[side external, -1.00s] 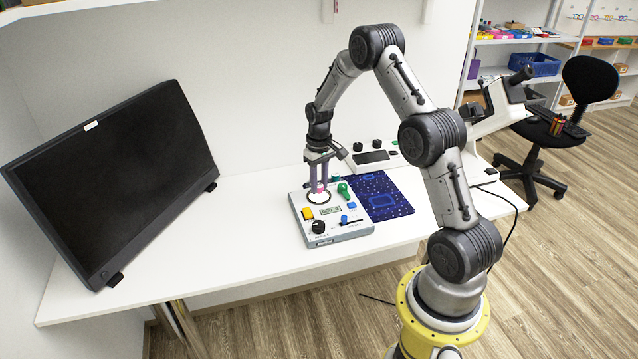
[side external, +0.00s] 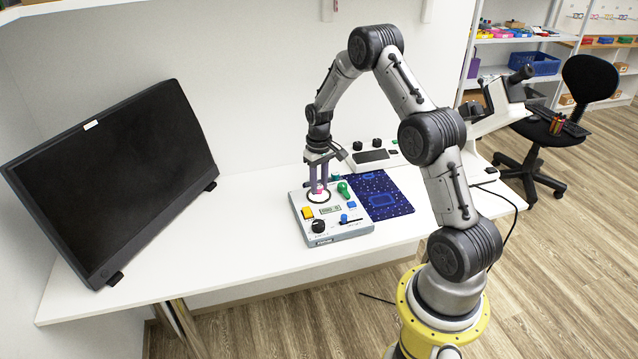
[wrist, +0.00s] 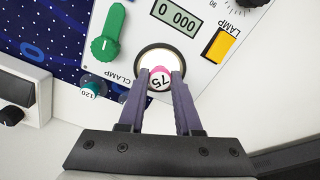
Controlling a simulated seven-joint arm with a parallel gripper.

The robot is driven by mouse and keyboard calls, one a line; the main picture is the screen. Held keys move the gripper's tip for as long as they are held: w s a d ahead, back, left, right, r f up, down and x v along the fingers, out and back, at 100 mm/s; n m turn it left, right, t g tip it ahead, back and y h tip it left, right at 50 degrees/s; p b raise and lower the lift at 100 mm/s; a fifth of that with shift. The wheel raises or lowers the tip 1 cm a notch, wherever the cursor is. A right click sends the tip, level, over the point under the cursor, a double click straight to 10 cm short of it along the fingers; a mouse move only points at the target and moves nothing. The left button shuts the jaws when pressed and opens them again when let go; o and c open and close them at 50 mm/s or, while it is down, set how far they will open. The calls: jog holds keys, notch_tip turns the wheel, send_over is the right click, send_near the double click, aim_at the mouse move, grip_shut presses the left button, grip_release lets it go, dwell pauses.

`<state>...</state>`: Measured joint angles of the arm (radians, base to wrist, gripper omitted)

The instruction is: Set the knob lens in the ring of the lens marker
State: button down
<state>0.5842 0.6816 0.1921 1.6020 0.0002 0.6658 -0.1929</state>
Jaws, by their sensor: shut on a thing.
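My gripper (wrist: 161,80) is shut on a small pink knob with a white top marked "75", the knob lens (wrist: 160,77). In the side view, my gripper (side external: 319,188) points down over the grey control box, and the pink lens (side external: 319,187) shows between the fingers. The lens marker, a dark ring with a pale centre (wrist: 158,56), lies on the box's top face. The lens overlaps the ring's near part in the wrist view. The ring's dark edge (side external: 318,201) shows around the fingertips in the side view. I cannot tell whether the lens touches the box.
A green clamp knob (wrist: 106,40), a display (wrist: 177,17) and a yellow lamp button (wrist: 219,45) are close by on the box. A teal piece marked "120" (wrist: 90,91) is beside the box at the blue mat (wrist: 50,30). A large monitor (side external: 115,180) stands left.

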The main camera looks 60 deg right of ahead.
jog(key=shift+f, duration=0.35)
jog(key=shift+c, duration=0.2)
grip_release()
dwell(0.5)
jog(key=shift+r, duration=3.5)
